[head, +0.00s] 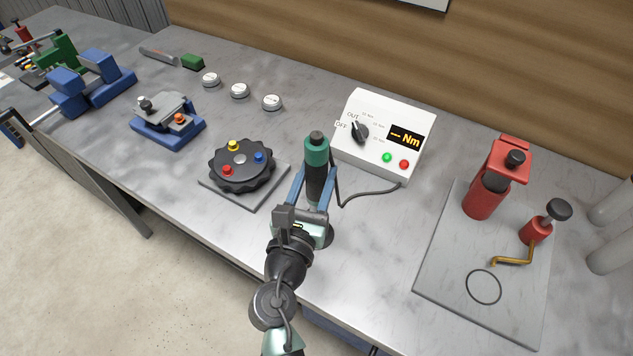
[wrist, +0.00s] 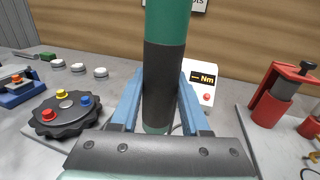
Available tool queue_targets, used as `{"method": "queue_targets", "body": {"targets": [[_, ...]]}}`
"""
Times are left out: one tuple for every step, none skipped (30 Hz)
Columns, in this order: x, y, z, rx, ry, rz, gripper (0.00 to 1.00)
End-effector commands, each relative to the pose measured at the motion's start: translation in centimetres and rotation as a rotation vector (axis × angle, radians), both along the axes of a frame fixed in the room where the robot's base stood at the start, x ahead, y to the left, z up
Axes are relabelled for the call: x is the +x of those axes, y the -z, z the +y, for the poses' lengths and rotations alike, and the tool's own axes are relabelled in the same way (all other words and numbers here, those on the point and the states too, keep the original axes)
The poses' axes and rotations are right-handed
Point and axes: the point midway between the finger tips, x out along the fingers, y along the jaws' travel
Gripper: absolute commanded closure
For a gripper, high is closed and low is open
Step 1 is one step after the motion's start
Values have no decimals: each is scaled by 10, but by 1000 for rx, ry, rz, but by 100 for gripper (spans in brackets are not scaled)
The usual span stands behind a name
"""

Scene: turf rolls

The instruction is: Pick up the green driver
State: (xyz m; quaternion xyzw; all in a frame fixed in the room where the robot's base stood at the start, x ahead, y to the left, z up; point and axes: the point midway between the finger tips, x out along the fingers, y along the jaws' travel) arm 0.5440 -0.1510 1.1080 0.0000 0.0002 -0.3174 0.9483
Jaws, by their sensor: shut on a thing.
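The green driver (head: 316,152) stands upright, with a green upper part and a dark grip below. It also fills the middle of the wrist view (wrist: 163,75). My gripper (head: 313,180) has its two blue fingers on either side of the driver's dark grip and is shut on it. The fingers also show in the wrist view (wrist: 160,102). The driver's lower end is mostly hidden behind my gripper, so I cannot tell whether it touches the bench or a stand.
A white torque box (head: 385,135) with a cable stands just behind the driver. A black dial with coloured knobs (head: 240,165) sits to the left. A grey plate (head: 450,265) with red tools lies to the right. Three silver discs (head: 240,91) are at the back left.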

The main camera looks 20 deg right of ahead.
Motion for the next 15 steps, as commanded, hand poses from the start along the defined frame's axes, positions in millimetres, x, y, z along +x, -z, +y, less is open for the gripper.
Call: {"method": "queue_targets", "body": {"targets": [[0, -19, 0, -1, -1, -8, 100], [1, -26, 0, 0, -1, -9, 100], [0, -34, 0, -1, 0, -8, 100], [0, -42, 0, -1, 0, -9, 100], [0, -48, 0, 0, -1, -8, 100], [1, -59, 0, 0, -1, -10, 100], [1, -66, 0, -1, -1, -9, 100], [1, -73, 0, -1, -1, -9, 100], [1, -82, 0, 0, -1, -10, 100], [1, -88, 0, -1, 0, -10, 100], [1, -94, 0, -1, -1, -9, 100], [0, -101, 0, 0, -1, -9, 100], [0, -106, 0, -1, -1, -8, 100], [0, -110, 0, 0, -1, -7, 100], [0, -115, 0, 0, -1, -7, 100]]}}
